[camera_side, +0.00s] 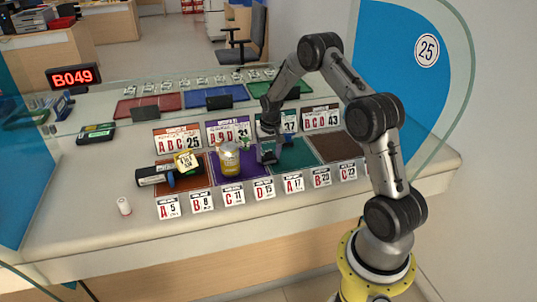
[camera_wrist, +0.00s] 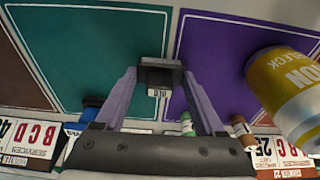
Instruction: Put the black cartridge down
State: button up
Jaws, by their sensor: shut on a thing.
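My gripper (camera_side: 268,143) is low over the counter, around the border between the purple mat (camera_side: 229,176) and the green mat (camera_side: 297,153). In the wrist view my gripper (camera_wrist: 160,76) has its two fingers closed on the black cartridge (camera_wrist: 158,65), a small dark block with a pale label on its lower side. Behind it are the teal-green mat (camera_wrist: 85,50) on the left and the purple mat (camera_wrist: 210,60) on the right. The fingers hide part of the cartridge. I cannot tell whether it touches the surface.
A yellow can (camera_side: 229,159) stands on the purple mat close to my gripper; it also shows in the wrist view (camera_wrist: 290,95). The brown mat (camera_side: 338,146) is empty.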

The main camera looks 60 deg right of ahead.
jog(key=o, duration=1.3)
jog(key=shift+f, duration=0.1)
